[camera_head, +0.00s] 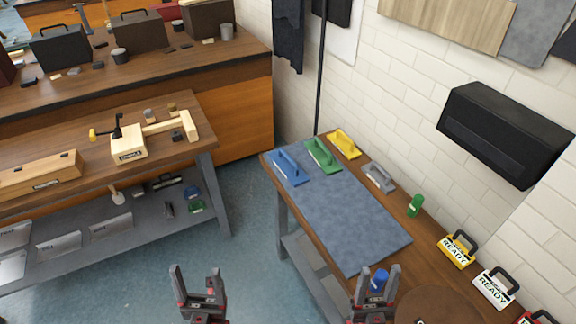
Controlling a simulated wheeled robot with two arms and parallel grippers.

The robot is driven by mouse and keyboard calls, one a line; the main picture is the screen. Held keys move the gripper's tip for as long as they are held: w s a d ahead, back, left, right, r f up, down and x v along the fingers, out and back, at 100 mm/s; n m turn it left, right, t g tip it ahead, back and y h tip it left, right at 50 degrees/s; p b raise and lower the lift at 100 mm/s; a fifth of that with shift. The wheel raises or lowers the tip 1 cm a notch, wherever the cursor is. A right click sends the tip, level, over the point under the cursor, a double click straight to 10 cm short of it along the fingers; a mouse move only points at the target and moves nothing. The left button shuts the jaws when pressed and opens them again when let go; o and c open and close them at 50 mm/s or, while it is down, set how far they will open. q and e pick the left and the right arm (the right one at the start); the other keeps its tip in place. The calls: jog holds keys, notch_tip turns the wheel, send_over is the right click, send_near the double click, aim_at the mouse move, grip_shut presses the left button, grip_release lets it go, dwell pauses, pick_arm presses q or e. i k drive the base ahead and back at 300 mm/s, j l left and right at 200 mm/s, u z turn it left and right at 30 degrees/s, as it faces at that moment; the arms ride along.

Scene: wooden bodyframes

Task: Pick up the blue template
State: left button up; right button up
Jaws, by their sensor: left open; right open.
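The blue template (291,168) is a flat blue piece with a raised handle. It lies at the far left corner of the grey-blue mat (350,228) on the right-hand table. My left gripper (198,277) is open and empty, low in the view over the floor, left of that table. My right gripper (377,277) is open near the front edge of the mat. A small blue object (379,280) shows between its fingers; I cannot tell whether they touch it. Both grippers are well apart from the blue template.
Beside the blue template lie a green template (323,156), a yellow one (345,144) and a grey one (379,177). A green object (415,205) and signs reading READY (456,251) stand along the wall side. The mat's middle is clear. A wooden workbench (75,180) stands left.

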aim_at(292, 171)
jog(key=i+j+u, duration=0.1)
jog(key=i, duration=0.35)
jog(key=i+j, duration=0.15)
jog(key=i, duration=0.35)
jog(key=j+u, duration=0.05)
